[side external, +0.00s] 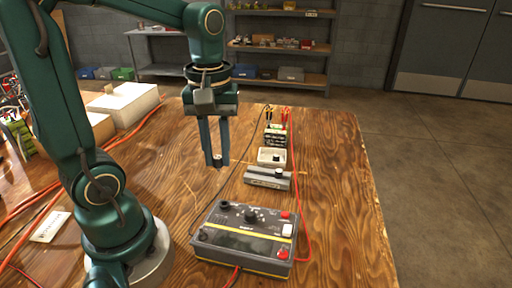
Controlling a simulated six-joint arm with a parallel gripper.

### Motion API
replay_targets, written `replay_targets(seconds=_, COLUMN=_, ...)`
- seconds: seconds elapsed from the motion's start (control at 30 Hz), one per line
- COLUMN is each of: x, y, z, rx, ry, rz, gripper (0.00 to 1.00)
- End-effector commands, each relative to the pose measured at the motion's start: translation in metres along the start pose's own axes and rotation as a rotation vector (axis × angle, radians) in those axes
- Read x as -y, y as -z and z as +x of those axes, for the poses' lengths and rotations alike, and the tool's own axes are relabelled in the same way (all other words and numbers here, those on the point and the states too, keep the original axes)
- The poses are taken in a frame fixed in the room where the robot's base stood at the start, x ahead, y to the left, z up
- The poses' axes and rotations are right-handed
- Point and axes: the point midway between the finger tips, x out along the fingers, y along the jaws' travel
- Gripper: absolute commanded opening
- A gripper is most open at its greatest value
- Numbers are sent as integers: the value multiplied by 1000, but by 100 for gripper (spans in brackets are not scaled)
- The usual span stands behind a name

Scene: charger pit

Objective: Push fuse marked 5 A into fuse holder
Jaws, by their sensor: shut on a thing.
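My gripper (217,164) points down above the wooden bench, left of the row of small boxes. Its two fingers are shut on a small dark piece (217,158), seemingly a fuse; the fingers hide most of it. No 5 A marking can be read at this size. The held piece is apart from this block.
A grey charger box (238,243) with knobs and red parts stands in front. Behind the grey block are a white tray (264,163) and a dark box (275,137) with leads. A red cable (296,190) runs along their right. The bench (340,200) is clear farther right.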

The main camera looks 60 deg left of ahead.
Motion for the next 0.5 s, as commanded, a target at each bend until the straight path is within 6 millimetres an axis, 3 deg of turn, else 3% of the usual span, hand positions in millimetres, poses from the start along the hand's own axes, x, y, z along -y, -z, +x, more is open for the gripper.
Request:
replay_targets(seconds=0.2, x=-7, y=-21, z=0, rx=0, ry=0, rz=3, gripper=0)
replay_targets(seconds=0.5, x=-8, y=-23, z=6, rx=0, ry=0, rz=-1, gripper=0)
